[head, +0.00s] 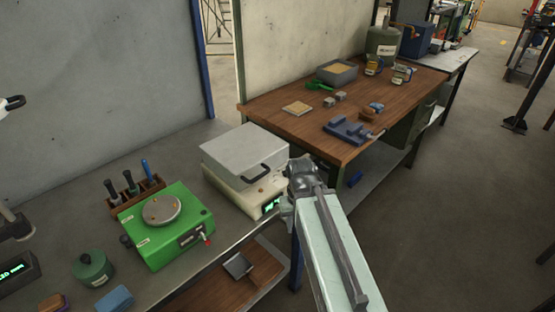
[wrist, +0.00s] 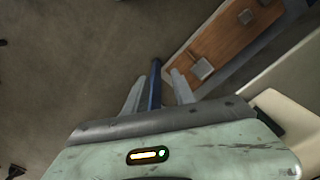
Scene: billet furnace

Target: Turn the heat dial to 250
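The furnace is a cream box (head: 230,190) with a grey lid (head: 243,150) and a black handle, standing on the metal bench. A green lit display (head: 272,204) shows on its front, too small to read. I cannot make out the heat dial; my arm covers the right end of the front. My gripper is just right of the furnace in the head view, its fingertips hidden or unclear there. In the wrist view my gripper (wrist: 157,85) has its two fingers apart with nothing held between them. A cream surface, likely the furnace, shows at right (wrist: 290,95).
A green device (head: 165,235) with a round plate, a tool rack (head: 135,193) and a green pot (head: 92,268) share the bench. A blue bench leg (wrist: 155,85) lies beyond my fingers. A lower shelf (wrist: 228,45) holds a scoop. A wooden table (head: 290,125) stands behind.

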